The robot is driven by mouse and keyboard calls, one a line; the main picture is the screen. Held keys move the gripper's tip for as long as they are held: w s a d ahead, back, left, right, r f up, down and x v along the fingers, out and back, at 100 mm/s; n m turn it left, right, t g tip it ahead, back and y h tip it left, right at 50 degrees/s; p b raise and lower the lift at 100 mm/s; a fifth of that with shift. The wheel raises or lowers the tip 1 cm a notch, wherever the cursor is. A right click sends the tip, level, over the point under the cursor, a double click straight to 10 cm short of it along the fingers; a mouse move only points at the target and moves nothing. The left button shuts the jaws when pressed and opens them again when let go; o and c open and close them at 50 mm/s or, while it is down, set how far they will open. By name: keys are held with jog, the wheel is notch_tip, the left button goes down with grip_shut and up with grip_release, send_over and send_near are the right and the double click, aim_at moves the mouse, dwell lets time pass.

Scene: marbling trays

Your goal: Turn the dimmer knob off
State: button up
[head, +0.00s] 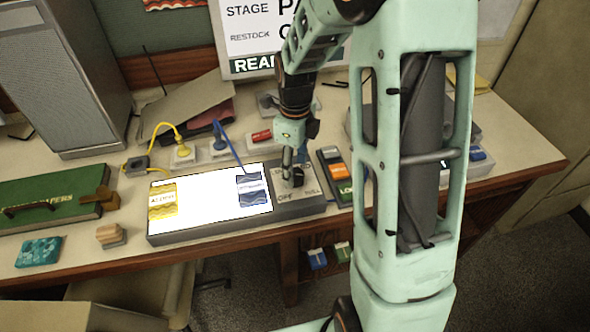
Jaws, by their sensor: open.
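The dimmer knob (298,178) is a small dark knob on the grey right end of a light box (316,203). Lettering is printed around it, partly hidden and too small to read fully. The box's panel (210,203) glows bright white. My gripper (290,170) points down at the knob, with its fingers at or just above it on the left side. It looks small and partly blurred, but open. I cannot tell whether the fingers touch the knob.
A yellow card (162,201) and a blue card (252,190) lie on the lit panel. A dark device with an orange part (332,165) stands close right of the box. Corded plugs (182,153) sit behind it. A green case (50,199) lies at left.

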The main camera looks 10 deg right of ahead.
jog(key=shift+f, duration=1.05)
jog(key=c, duration=1.1)
